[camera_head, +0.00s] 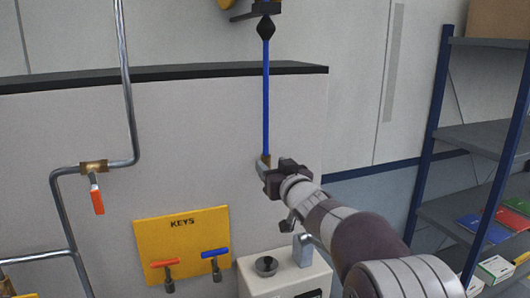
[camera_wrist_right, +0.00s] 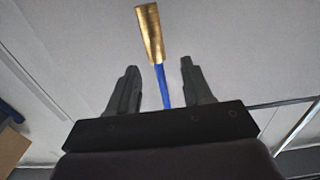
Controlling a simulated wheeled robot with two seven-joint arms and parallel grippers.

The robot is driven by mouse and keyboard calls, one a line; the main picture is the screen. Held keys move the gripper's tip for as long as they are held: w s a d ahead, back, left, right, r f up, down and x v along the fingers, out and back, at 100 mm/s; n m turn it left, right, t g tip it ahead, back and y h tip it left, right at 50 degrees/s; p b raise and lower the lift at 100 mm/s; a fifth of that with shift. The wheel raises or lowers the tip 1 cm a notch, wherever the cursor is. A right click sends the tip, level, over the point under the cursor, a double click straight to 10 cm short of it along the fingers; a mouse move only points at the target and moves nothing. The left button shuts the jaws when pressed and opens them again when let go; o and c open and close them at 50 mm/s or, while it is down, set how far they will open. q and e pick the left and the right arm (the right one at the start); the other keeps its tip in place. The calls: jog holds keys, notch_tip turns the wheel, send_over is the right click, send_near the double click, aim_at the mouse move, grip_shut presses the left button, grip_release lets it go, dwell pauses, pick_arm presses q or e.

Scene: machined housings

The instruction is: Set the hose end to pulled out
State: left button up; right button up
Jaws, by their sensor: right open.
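A blue hose (camera_head: 266,100) hangs straight down from a black fitting (camera_head: 265,28) at the top of the head view. In the right wrist view the brass end (camera_wrist_right: 150,33) shows whole, just beyond the fingertips. The blue hose (camera_wrist_right: 164,88) runs between the two dark fingers of my right gripper (camera_wrist_right: 159,66), which stand apart on either side of it. My left gripper is not in view.
Below my right gripper stands a white box (camera_head: 255,284) with a round grey socket (camera_head: 266,265) on top. A yellow KEYS board (camera_head: 184,232) with red and blue handles is to the left, near pipes and an orange-handled valve (camera_head: 97,200). Shelves (camera_head: 480,140) stand at right.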

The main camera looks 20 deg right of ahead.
aim_at(269, 159)
jog(key=w, duration=0.2)
jog(key=w+d+p, duration=0.1)
jog(key=w, duration=0.2)
jog(key=shift+w+d+f+p, duration=0.1)
jog(key=shift+w+d+p, duration=0.05)
jog(key=shift+w+p, duration=0.15)
jog(key=shift+w, duration=0.3)
jog(key=shift+w+a, duration=0.1)
jog(key=shift+a, duration=0.25)
jog(key=shift+d, duration=0.15)
grip_shut()
notch_tip(269, 159, down, 13)
jog(key=b, duration=1.1)
